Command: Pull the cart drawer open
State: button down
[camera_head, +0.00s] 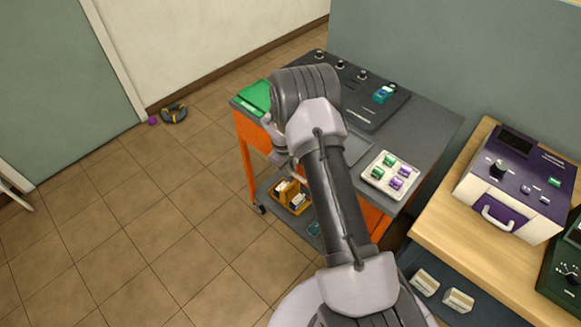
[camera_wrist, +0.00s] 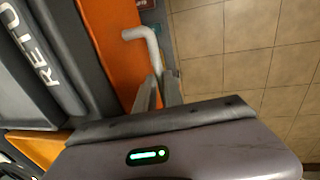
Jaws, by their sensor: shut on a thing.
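The cart (camera_head: 415,118) has a dark grey top and orange sides. In the wrist view its orange drawer front (camera_wrist: 112,35) carries a light grey bent handle (camera_wrist: 148,42). My gripper (camera_wrist: 160,88) has its two grey fingers on either side of the handle's lower part and is shut on it. In the head view my arm hides the handle and most of the drawer front. The drawer front appears close against the dark edge of the cart top; I cannot tell whether it has any gap.
A white tray (camera_head: 365,178) with green and purple pieces and a green item (camera_head: 254,96) lie on the cart top. An orange bin (camera_head: 283,204) sits on the lower shelf. A wooden bench (camera_head: 455,230) with a purple device (camera_head: 513,182) stands right. Tiled floor at left is mostly clear.

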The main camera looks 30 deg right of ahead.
jog(key=s+a+b, duration=0.3)
jog(key=s+a, duration=0.1)
jog(key=a, duration=0.8)
jog(key=s+a+b, duration=0.3)
jog(key=s+a, duration=0.2)
jog(key=a, duration=0.7)
jog(key=shift+a, duration=0.3)
jog(key=c, duration=1.5)
grip_release()
jog(key=shift+o, duration=0.2)
jog(key=a+r+p, duration=0.1)
jog(key=r+p, duration=0.2)
jog(key=r, duration=0.5)
jog(key=s+a+r+p, duration=0.1)
jog(key=a+r+p, duration=0.1)
jog(key=r, duration=0.7)
jog(key=shift+p, duration=0.65)
